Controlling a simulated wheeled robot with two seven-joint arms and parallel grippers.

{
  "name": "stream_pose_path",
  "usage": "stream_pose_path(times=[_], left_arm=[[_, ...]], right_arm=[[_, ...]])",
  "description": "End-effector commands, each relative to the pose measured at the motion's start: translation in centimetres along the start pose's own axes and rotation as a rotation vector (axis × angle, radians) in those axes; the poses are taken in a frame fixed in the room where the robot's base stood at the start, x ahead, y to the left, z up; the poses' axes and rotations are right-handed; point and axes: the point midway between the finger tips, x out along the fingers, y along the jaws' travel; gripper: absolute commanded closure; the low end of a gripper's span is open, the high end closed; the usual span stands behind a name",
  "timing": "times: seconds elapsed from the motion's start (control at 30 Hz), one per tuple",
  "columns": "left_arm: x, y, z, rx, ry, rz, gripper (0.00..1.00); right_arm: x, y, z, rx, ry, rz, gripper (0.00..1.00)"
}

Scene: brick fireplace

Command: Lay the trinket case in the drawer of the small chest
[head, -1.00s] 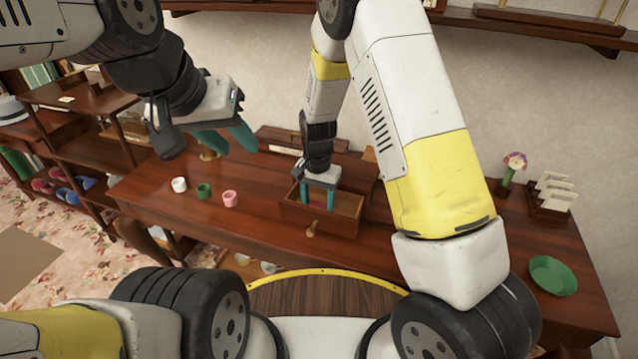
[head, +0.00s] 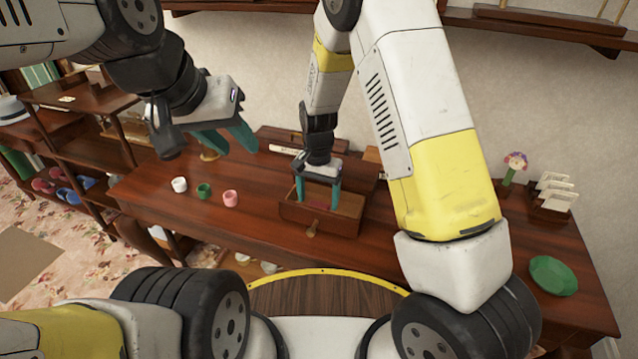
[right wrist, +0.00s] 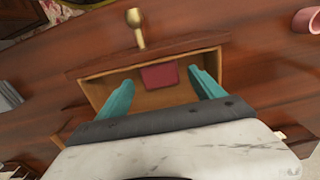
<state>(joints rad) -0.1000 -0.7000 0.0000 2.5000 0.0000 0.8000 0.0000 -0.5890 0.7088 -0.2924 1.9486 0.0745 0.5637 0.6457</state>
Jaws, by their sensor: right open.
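The drawer (head: 300,216) of the small chest is pulled out toward me, its round knob in front. A dark red, flat, squarish thing, likely the trinket case (right wrist: 158,77), lies inside the drawer against its front wall. In the head view it is mostly hidden. My right gripper (head: 318,200) is open above the drawer, with a teal finger on each side of the case and a gap to both. In the right wrist view its fingertips (right wrist: 161,86) are apart. My left gripper (head: 236,150) is open and empty, above the table's left part.
A white cup (head: 179,185), a green cup (head: 203,190) and a pink cup (head: 231,198) stand left of the drawer. A green bowl (head: 553,275), a flower figure (head: 515,163) and a rack (head: 553,195) are at the right. The front left tabletop is clear.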

Motion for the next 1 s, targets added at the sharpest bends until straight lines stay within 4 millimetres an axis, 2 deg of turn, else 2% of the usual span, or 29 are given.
stream_pose_path(times=[0.1,0.3,0.63,0.77,1.0], left_arm=[[0.0,0.0,0.0,0.0,0.0,0.0,0.64],[0.0,0.0,0.0,0.0,0.0,0.0,0.64],[0.0,0.0,0.0,0.0,0.0,0.0,0.64],[0.0,0.0,0.0,0.0,0.0,0.0,0.64],[0.0,0.0,0.0,0.0,0.0,0.0,0.64]], right_arm=[[-2.8,-0.1,-0.1,-0.001,0.004,-0.004,0.23],[-7.0,-0.1,-0.1,-0.001,0.003,-0.004,0.23],[-10.8,0.5,0.0,-0.004,0.002,-0.019,0.23],[-14.4,2.7,0.3,-0.029,0.016,-0.088,0.23],[-23.1,9.8,3.3,-0.145,0.123,-0.252,0.23]])
